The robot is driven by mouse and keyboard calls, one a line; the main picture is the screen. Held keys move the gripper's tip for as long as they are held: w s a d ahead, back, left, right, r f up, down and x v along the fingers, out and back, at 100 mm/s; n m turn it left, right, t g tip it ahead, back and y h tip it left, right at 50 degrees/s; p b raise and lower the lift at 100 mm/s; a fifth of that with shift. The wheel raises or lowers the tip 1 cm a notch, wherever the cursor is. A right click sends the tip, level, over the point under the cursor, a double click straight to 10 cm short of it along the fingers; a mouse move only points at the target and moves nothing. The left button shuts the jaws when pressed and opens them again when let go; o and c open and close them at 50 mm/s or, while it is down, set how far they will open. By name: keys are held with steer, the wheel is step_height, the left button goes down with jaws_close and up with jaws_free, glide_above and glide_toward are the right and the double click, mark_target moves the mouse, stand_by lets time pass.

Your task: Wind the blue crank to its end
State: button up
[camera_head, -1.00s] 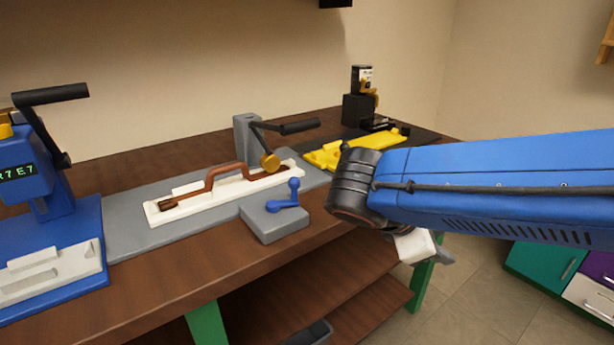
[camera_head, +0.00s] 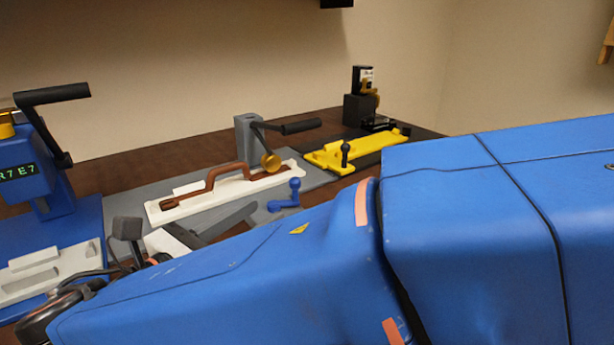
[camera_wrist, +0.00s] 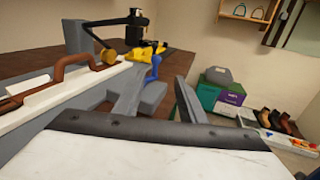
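The blue crank (camera_head: 287,197) stands on a small grey block (camera_head: 262,212) at the front of the grey fixture. My arm hides part of that block. In the wrist view the crank (camera_wrist: 153,70) stands upright ahead, with its knob at the top. My gripper (camera_wrist: 158,100) is open, with one finger to each side of the view's middle. The crank shows beyond the gap between the fingers. Nothing is held. In the head view a grey finger (camera_head: 228,221) lies just left of the crank; I cannot tell how close it is.
A white bar with a brown handle (camera_head: 212,178) lies on the fixture behind the crank. A grey post with a black lever (camera_head: 300,127) stands behind it. A yellow fixture (camera_head: 345,155) is farther right. A blue press (camera_head: 45,180) stands left.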

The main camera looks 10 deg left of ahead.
steer(key=shift+s+a+r+n+t, duration=0.1)
steer(key=shift+s+a+n+t, duration=0.2)
steer(key=shift+s+a, duration=0.35)
steer(key=x, duration=1.7)
steer(key=shift+w+a, duration=0.1)
steer(key=shift+w, duration=0.15)
steer(key=shift+c, duration=0.2)
jaws_close()
